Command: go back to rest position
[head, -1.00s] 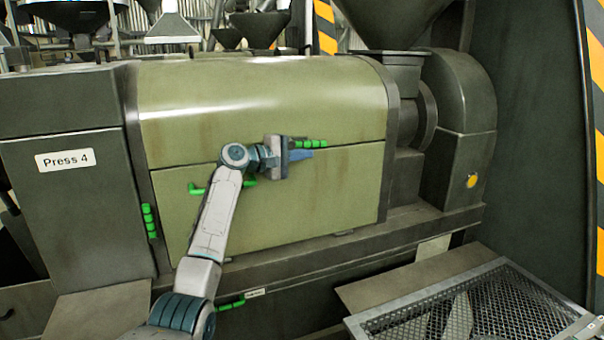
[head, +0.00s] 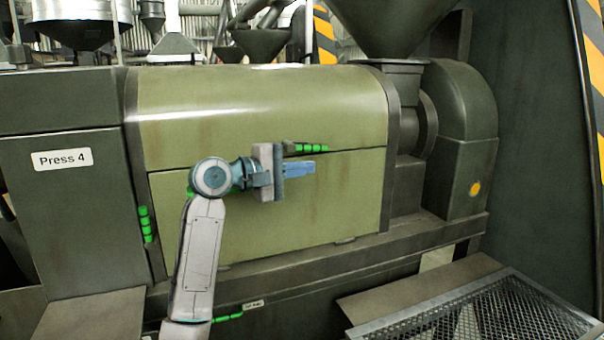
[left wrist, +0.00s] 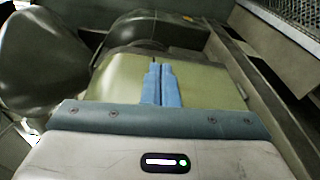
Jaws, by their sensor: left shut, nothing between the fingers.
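My left gripper (head: 300,168) is raised in front of the green press cover (head: 250,105), its blue fingers pointing right. The fingers are shut with nothing between them. They also show together in the left wrist view (left wrist: 161,84), with the green cover (left wrist: 205,85) behind them. A green segmented handle (head: 311,148) on the cover is just above the fingers in the head view and looks apart from them. My right gripper is in neither view.
Press 4's dark cabinet (head: 62,200) stands on the left. A mesh-topped tray (head: 480,315) is at the lower right. More green handles sit at the cover's left edge (head: 147,224) and low on the base (head: 228,317). A hopper (head: 395,25) rises at the upper right.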

